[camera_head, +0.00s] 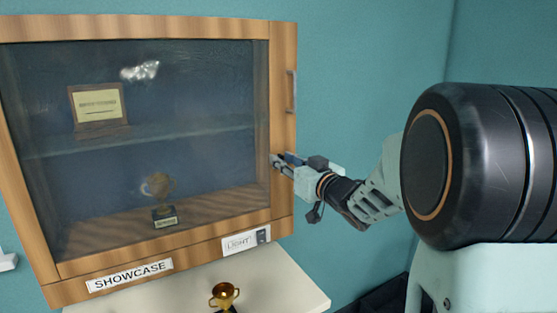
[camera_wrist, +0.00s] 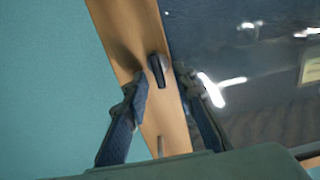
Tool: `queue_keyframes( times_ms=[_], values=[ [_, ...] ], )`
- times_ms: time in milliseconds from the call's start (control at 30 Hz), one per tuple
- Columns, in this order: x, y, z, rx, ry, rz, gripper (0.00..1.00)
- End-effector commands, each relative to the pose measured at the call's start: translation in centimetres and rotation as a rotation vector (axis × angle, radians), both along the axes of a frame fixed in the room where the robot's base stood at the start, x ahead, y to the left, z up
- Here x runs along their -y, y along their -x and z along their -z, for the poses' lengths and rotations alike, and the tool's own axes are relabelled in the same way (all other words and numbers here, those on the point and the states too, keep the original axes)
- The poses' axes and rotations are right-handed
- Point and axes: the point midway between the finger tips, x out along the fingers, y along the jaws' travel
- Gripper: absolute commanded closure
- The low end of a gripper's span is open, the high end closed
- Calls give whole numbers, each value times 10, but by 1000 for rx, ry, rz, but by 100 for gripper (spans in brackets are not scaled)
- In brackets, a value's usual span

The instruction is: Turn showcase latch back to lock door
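The showcase (camera_head: 284,60) is a wooden cabinet with a glass door, and the door looks closed. Its latch (camera_wrist: 156,70) is a small dark knob on the wooden door frame, seen in the wrist view. My gripper (camera_head: 278,161) is at the right side of the door frame in the head view, and it hides the latch there. In the wrist view my gripper (camera_wrist: 164,88) is open, with one finger on each side of the latch. I cannot tell whether either finger touches it.
A metal handle (camera_head: 291,91) is on the cabinet's right side, above my gripper. A light switch panel (camera_head: 246,241) is below the door. A gold trophy (camera_head: 224,296) stands on the white table (camera_head: 290,290). A plaque (camera_head: 98,106) and another trophy (camera_head: 163,197) are behind the glass.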

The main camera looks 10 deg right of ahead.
Motion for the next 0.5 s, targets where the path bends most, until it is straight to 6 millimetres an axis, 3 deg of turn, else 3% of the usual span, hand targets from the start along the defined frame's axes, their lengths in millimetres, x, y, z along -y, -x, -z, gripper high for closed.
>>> queue_keyframes(
  times_ms=[300,500],
  values=[
    [-1,-3,0,-1,0,0,75],
    [-1,-3,0,-1,0,0,96]
  ],
)
